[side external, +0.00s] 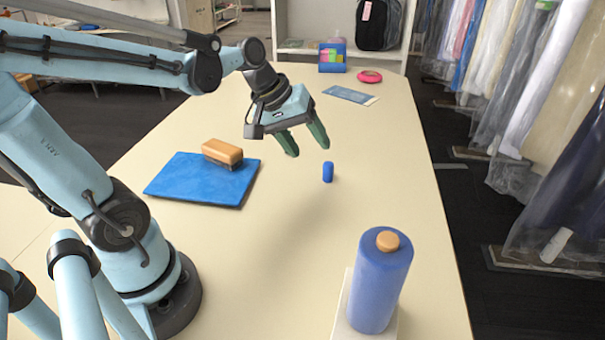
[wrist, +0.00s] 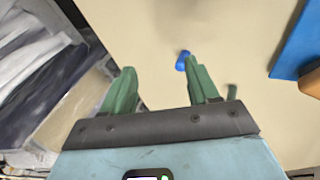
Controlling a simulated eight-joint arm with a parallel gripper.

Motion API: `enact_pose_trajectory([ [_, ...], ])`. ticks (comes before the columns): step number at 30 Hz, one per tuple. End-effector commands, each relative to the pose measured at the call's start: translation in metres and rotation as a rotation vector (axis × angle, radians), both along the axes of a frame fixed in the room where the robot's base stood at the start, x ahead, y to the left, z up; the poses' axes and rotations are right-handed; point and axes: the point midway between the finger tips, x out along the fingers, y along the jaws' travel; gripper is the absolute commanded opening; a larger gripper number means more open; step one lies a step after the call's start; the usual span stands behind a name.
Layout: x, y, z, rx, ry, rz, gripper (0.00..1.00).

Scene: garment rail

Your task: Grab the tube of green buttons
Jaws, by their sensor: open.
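My gripper (side external: 309,149) hangs above the table, fingers pointing down, open and empty; its green fingers also show in the wrist view (wrist: 160,68). A small narrow green piece (wrist: 232,92) shows just right of the right finger in the wrist view; it may be the tube of green buttons, but I see no buttons. I cannot make it out in the side view. A small blue cylinder (side external: 328,172) stands on the table just below and right of the fingers. In the wrist view the blue cylinder (wrist: 183,60) shows beside the right fingertip.
A blue mat (side external: 195,191) with an orange-topped brush (side external: 222,152) lies to the left. A large blue roll (side external: 379,285) stands on a white base at the front right. A blue holder (side external: 332,57), a pink ring (side external: 370,76) and a flat packet (side external: 350,95) are at the back.

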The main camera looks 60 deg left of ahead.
Motion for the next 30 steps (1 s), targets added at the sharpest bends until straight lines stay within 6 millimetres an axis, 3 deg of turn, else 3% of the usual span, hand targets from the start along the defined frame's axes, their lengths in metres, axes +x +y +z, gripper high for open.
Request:
enact_pose_trajectory([
  [9,0.047,0.072,-0.009,-0.479,0.124,0.482,0.6],
  [15,0.062,0.13,-0.023,-0.784,0.191,0.737,0.6],
  [24,0.051,0.222,-0.056,-1.239,0.283,1.025,0.6],
  [30,0.03,0.262,-0.075,-1.452,0.329,1.116,0.6],
])
